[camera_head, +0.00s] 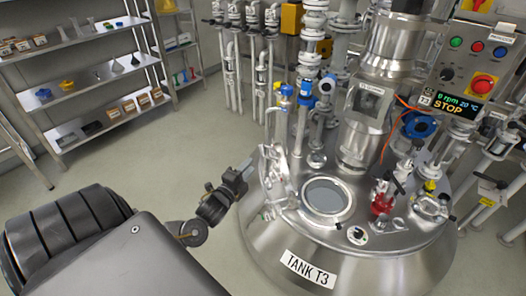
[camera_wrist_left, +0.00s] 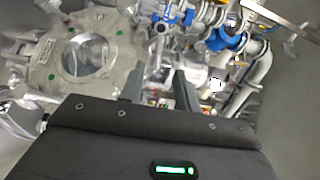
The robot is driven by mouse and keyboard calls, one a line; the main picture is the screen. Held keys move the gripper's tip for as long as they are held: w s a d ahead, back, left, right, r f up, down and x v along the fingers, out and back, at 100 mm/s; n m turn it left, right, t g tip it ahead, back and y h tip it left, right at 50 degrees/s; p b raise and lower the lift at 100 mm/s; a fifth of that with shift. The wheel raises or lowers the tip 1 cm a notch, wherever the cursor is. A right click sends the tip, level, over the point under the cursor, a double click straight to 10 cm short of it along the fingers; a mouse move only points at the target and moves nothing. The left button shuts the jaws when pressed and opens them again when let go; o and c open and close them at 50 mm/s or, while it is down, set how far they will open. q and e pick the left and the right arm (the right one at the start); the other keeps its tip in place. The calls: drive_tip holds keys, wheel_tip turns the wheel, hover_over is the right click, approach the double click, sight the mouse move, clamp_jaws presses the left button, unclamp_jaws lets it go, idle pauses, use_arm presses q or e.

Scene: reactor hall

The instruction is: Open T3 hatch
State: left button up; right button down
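Tank T3 (camera_head: 335,262), a steel vessel with a "TANK T3" label, stands right of centre in the head view. A round opening or glass (camera_head: 325,196) with a pale rim is in its top. A metal part that looks like the hatch lid (camera_head: 275,178) stands upright at its left, seen nearly edge-on. In the left wrist view a round metal flange with a glass centre and green dots, apparently this lid (camera_wrist_left: 45,72), fills the upper left. My left gripper (camera_head: 242,174) is just left of the upright part; its two fingers (camera_wrist_left: 160,88) are apart with nothing visibly held.
Pipes and valves (camera_head: 302,90) rise behind the tank. A control panel (camera_head: 470,65) reading "STOP" is at the upper right. A red-bodied valve (camera_head: 382,202) stands on the tank top. Shelves (camera_head: 75,95) are at the upper left; the floor (camera_head: 190,140) between is clear.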

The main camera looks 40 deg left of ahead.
sight(263, 149)
use_arm(q)
drive_tip(key=w, duration=0.3)
drive_tip(key=w+a, duration=0.1)
drive_tip(key=w, duration=0.6)
drive_tip(key=shift+w+a+r, duration=0.15)
drive_tip(key=shift+w+a, duration=0.05)
drive_tip(key=shift+a, duration=0.15)
drive_tip(key=c, duration=0.6)
clamp_jaws()
drive_tip(key=shift+r, duration=0.1)
